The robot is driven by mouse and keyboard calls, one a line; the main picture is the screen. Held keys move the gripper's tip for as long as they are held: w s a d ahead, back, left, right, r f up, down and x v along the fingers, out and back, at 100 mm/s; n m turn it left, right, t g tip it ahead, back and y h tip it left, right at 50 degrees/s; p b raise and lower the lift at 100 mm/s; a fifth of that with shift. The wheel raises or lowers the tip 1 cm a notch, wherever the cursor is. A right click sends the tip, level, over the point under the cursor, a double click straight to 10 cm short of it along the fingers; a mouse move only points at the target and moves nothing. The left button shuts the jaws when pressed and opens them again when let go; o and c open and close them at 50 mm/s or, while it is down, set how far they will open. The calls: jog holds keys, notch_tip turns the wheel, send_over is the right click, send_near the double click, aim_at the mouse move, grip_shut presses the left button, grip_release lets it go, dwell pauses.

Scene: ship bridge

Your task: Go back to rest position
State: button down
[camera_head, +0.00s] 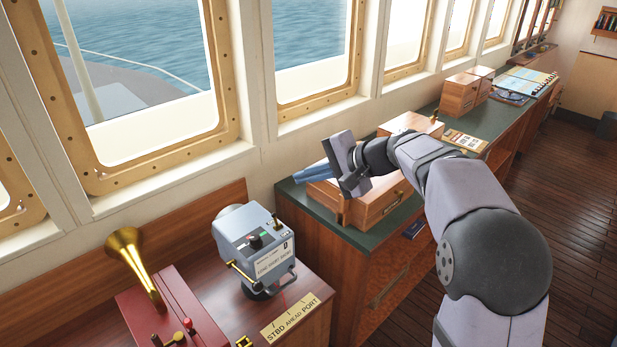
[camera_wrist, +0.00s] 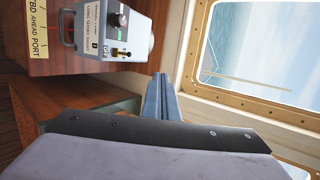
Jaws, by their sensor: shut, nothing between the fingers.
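My gripper (camera_head: 312,172) has blue-grey fingers that lie together, with nothing between them. In the head view it points left, above the wooden box on the green-topped cabinet. My arm reaches in from the lower right. In the wrist view the closed fingers (camera_wrist: 160,98) point up the picture, toward the wooden panel and the white wall below the window. The wooden box (camera_head: 376,206) is partly hidden behind my gripper and wrist, and I cannot tell whether they touch it.
A grey control box (camera_head: 250,240) with knobs stands left of my gripper on a wooden console. A brass horn (camera_head: 135,262) rises from a red case (camera_head: 180,310). Windows (camera_head: 310,50) line the wall behind. More wooden boxes (camera_head: 459,95) stand farther right. The floor (camera_head: 560,200) at right is clear.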

jog(key=shift+s+d+r, duration=0.15)
jog(key=shift+d+r, duration=0.1)
jog(key=shift+r, duration=0.3)
jog(key=s+d+f+n+g+h, duration=0.25)
jog(key=s+d+f, duration=0.3)
jog(key=f, duration=0.45)
jog(key=s+d+f+n+g+h, duration=0.1)
jog(key=s+d+f+h, duration=0.25)
jog(key=s+f, duration=0.4)
jog(key=s+d+f+n+g+h, duration=0.1)
jog(key=s+d+f+n, duration=0.1)
jog(key=s, duration=0.8)
jog(key=s+d+f+n+g+h, duration=0.1)
jog(key=s+d+f, duration=0.3)
jog(key=s, duration=0.5)
jog(key=shift+s+d+n+h, duration=0.35)
jog(key=shift+d+n+h, duration=0.3)
jog(key=shift+d+h, duration=0.25)
